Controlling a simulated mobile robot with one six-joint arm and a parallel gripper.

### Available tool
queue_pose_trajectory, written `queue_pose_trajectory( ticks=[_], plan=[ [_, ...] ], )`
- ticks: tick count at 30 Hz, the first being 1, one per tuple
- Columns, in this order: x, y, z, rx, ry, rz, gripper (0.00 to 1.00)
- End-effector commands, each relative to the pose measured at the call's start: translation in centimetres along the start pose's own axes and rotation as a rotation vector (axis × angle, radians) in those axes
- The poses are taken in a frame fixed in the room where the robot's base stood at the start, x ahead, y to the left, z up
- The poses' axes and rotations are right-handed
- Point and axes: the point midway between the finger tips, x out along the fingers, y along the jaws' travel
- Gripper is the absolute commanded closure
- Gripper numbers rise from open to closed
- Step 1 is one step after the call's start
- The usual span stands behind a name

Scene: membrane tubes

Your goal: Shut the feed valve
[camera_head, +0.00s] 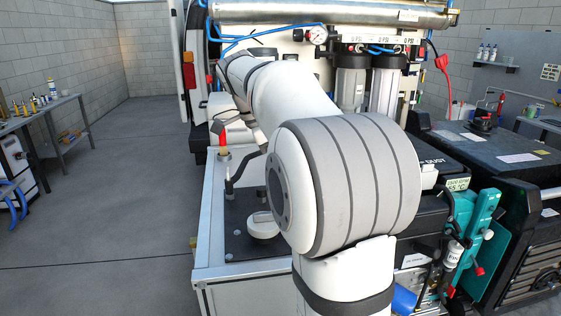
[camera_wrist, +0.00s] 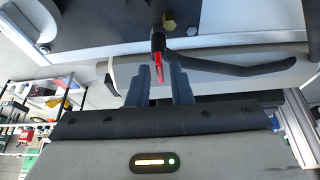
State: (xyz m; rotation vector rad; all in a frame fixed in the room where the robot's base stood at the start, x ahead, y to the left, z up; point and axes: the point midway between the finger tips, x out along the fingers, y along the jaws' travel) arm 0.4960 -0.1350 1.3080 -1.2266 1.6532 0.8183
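A valve with a red handle (camera_wrist: 159,67) shows in the wrist view, with a dark body where the handle joins it. I take it for the feed valve. My gripper (camera_wrist: 160,77) is open, with one dark finger on each side of the red handle and a gap visible on both sides. In the head view the red handle (camera_head: 223,139) stands upright over the dark plate at the left of the white-framed unit. My arm hides part of the area there, and the gripper itself is hard to make out.
A white round cap (camera_head: 262,226) is on the dark plate (camera_head: 238,245). The floor at left (camera_head: 110,190) is clear.

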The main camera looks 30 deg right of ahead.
Motion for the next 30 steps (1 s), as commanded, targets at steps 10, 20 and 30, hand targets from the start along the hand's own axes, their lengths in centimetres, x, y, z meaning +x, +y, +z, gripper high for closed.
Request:
queue_pose_trajectory(
  ticks=[10, 20, 30],
  plan=[
    [-0.1, 0.0, 0.0, -0.001, 0.0, 0.0, 0.72],
    [-4.6, -0.1, 0.1, -0.002, 0.0, -0.001, 0.72],
    [-7.7, 0.0, 0.0, 0.0, 0.0, 0.001, 0.72]
  ],
)
